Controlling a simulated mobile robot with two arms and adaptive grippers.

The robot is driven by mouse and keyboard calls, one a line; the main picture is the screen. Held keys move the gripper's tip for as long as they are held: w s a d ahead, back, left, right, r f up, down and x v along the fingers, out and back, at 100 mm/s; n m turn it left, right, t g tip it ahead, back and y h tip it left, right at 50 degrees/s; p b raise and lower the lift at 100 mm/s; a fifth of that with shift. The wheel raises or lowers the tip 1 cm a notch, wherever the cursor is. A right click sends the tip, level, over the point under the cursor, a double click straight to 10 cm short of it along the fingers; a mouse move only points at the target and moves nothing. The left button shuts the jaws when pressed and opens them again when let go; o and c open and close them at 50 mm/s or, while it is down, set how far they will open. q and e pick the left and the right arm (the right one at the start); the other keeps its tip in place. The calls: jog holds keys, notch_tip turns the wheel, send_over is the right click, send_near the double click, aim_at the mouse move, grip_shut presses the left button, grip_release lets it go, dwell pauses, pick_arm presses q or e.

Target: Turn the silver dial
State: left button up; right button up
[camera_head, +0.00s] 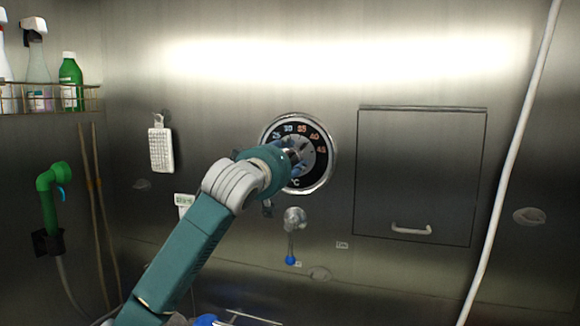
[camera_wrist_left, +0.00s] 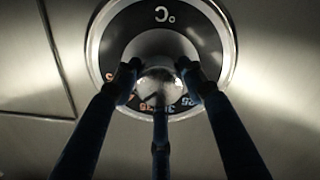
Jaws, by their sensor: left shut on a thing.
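The silver dial (camera_wrist_left: 160,84) is a round metal knob at the centre of a black temperature gauge on the steel wall. The gauge (camera_head: 322,176) has a chrome rim and numbers around its edge, and shows upside down in the left wrist view. My left gripper (camera_head: 300,155) is at the dial, and its arm hides the left part of the gauge in the head view. In the left wrist view the fingers (camera_wrist_left: 158,75) are shut on the dial from both sides, with a third dark finger part below it. My right gripper is not in view.
Below the gauge is a small tap lever with a blue tip (camera_head: 290,260). A square hatch with a handle (camera_head: 411,229) is on the right, beside a white hose (camera_head: 510,165).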

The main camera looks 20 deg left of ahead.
pick_arm(q)
jog(key=n, duration=0.2)
jog(key=shift+d+f+n+b, duration=0.1)
jog(key=shift+f+n+b, duration=0.2)
jog(key=shift+n+b, duration=0.1)
jog(key=shift+n, duration=1.5)
jog(key=o, duration=1.1)
jog(key=shift+o, duration=0.3)
jog(key=shift+r, duration=0.15)
jog(key=shift+s, duration=0.1)
